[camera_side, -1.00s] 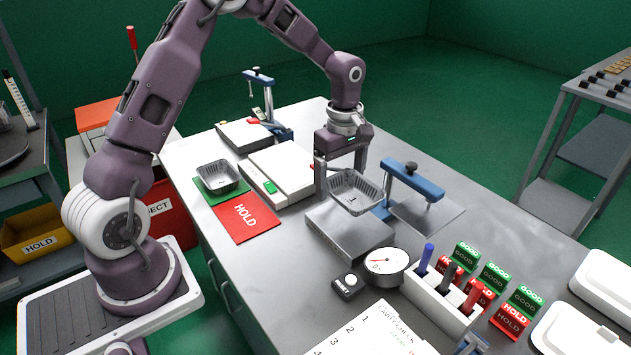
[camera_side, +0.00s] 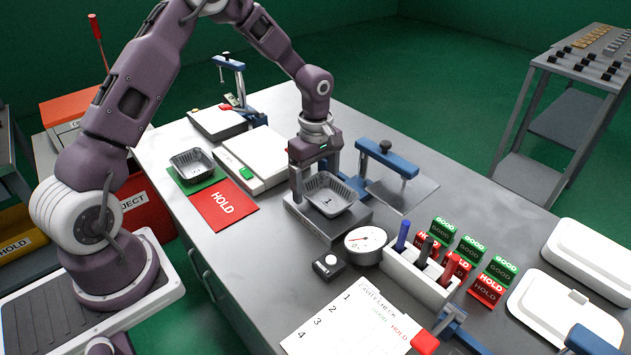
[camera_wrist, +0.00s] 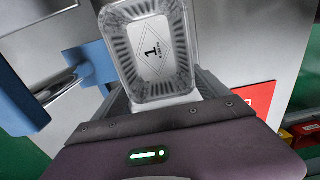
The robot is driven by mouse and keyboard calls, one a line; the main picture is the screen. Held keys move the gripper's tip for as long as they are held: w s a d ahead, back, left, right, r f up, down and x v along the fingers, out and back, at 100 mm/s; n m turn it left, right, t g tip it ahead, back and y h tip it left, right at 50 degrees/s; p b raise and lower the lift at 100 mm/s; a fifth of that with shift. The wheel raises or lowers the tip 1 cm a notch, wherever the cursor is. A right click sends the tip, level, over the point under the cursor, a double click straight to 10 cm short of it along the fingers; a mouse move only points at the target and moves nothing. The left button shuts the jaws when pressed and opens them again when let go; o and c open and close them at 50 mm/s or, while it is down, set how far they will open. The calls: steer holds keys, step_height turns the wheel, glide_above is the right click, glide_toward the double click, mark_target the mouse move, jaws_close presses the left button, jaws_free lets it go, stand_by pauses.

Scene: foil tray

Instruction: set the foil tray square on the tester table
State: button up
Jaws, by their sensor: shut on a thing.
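The foil tray (camera_side: 328,196) is a silver, ribbed tray with a "1" label on its floor. My gripper (camera_side: 315,182) is shut on the foil tray, with its fingers at the tray's rear-left side. The tray is low over the tester table (camera_side: 306,218), a flat metal block on the bench. I cannot tell whether its underside touches the block. In the wrist view the tray (camera_wrist: 155,50) appears slightly turned beyond my gripper, its label facing the camera.
A blue clamp (camera_side: 388,157) stands close behind and right of the tray. A round dial (camera_side: 365,240) and a small black button box (camera_side: 326,266) sit in front. Another foil tray (camera_side: 192,165) rests on a green mat, beside the red HOLD mat (camera_side: 224,205).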

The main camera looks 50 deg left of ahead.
steer(key=shift+f, duration=0.25)
stand_by(0.5)
steer(key=o, duration=1.1)
steer(key=shift+o, duration=0.2)
step_height(320, 180, up, 7)
steer(key=shift+r, duration=0.1)
steer(key=s+d+r+m+t+y, duration=0.1)
steer(key=s+d+r+m+t, duration=0.3)
steer(key=s+r+m, duration=0.8)
steer(key=s+d+r+m, duration=0.1)
steer(key=s+r+m, duration=0.1)
steer(key=s, duration=0.5)
steer(key=s+d+r+m+t+h, duration=0.1)
steer(key=s+d+r+m, duration=0.1)
steer(key=s, duration=0.6)
steer(key=shift+s+r+m+t, duration=0.25)
steer(key=shift+r+m, duration=0.4)
steer(key=shift+m, duration=0.35)
